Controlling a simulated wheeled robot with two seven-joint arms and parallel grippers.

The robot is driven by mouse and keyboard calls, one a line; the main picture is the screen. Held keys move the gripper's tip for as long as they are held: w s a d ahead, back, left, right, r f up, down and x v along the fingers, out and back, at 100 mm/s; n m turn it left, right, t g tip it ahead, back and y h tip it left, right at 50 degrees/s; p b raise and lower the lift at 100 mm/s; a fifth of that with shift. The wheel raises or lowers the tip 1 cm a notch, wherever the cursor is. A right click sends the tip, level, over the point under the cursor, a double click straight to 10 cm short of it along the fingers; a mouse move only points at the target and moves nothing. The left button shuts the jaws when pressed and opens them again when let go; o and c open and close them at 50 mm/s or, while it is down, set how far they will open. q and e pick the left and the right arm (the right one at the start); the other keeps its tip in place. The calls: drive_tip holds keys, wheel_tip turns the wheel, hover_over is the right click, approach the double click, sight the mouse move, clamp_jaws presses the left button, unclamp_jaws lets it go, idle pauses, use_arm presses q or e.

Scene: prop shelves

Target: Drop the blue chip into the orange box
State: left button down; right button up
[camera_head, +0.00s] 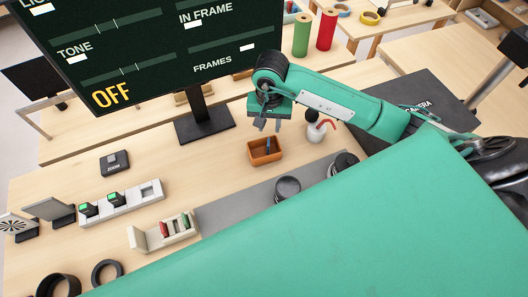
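The orange box (257,158) is a small open tray on the wooden table near the centre. A thin dark blue piece, seemingly the blue chip (267,145), shows upright at the box's opening, below my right gripper. I cannot tell whether it rests on the box floor or is still in the air. My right gripper (267,125) points down above the box. Its two fingers look apart, with the blue piece below their tips and not between them. My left gripper is not in view.
A white cup (315,133) with a red bent piece stands right of the box. A cream rack (150,238) holds red and green chips. A monitor stand (205,125) is behind left. Black round parts (288,188) sit on a grey strip in front.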

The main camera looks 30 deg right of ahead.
wheel_tip(320, 180, up, 8)
drive_tip(key=b, duration=0.1)
idle(0.7)
